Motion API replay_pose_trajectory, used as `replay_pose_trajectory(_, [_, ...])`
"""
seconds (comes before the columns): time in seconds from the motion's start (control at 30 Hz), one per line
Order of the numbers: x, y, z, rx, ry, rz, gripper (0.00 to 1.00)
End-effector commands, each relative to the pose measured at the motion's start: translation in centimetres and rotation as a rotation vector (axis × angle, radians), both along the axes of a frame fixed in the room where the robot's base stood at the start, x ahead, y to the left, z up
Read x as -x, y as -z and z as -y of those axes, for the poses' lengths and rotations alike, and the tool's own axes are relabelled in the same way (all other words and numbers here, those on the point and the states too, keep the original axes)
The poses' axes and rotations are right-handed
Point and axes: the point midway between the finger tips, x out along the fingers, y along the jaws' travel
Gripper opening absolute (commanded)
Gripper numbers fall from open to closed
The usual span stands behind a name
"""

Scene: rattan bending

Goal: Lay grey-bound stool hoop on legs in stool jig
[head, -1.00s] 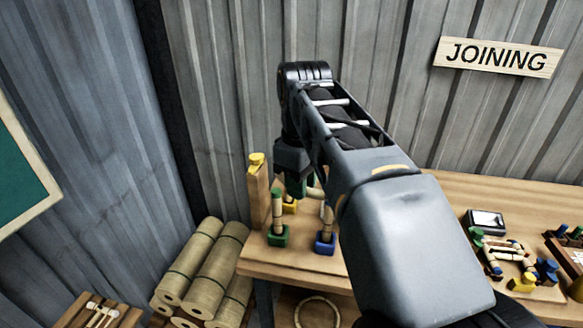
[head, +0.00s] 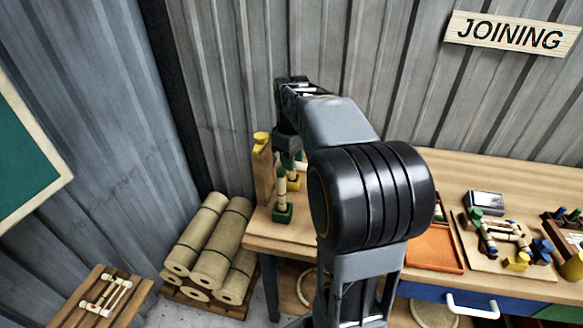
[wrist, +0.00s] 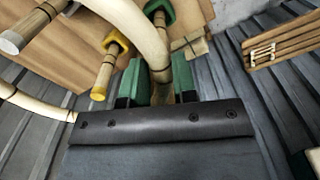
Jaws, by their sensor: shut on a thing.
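My gripper (wrist: 160,80), with green fingers, is shut on a cream rattan hoop (wrist: 137,22) in the wrist view. The hoop curves to the left, and another part of it (wrist: 38,108) shows at the left edge. I cannot make out its grey binding. Stool legs stand below it: one in a yellow socket (wrist: 117,40), one by a green socket (wrist: 158,8), another leg (wrist: 28,30) at upper left. In the head view the green socket (head: 282,214) and yellow socket (head: 295,184) show. My arm hides much of the jig. I cannot tell whether the hoop touches the legs.
A wooden post with yellow top (head: 262,165) stands left of the jig. An orange tray (head: 433,248) and a board with a small jig (head: 500,245) are to the right. A slatted rack (head: 100,300) is at lower left.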

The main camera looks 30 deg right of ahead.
Motion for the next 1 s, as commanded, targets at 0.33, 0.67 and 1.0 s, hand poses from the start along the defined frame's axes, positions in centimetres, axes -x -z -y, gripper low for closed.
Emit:
replay_pose_trajectory(0.33, [-0.6, 3.6, 0.2, 0.0, 0.0, 0.0, 0.01])
replay_pose_trajectory(0.67, [-0.6, 3.9, 0.2, 0.0, 0.0, 0.0, 0.01])
replay_pose_trajectory(1.0, [-0.6, 3.8, 0.2, 0.0, 0.0, 0.0, 0.52])
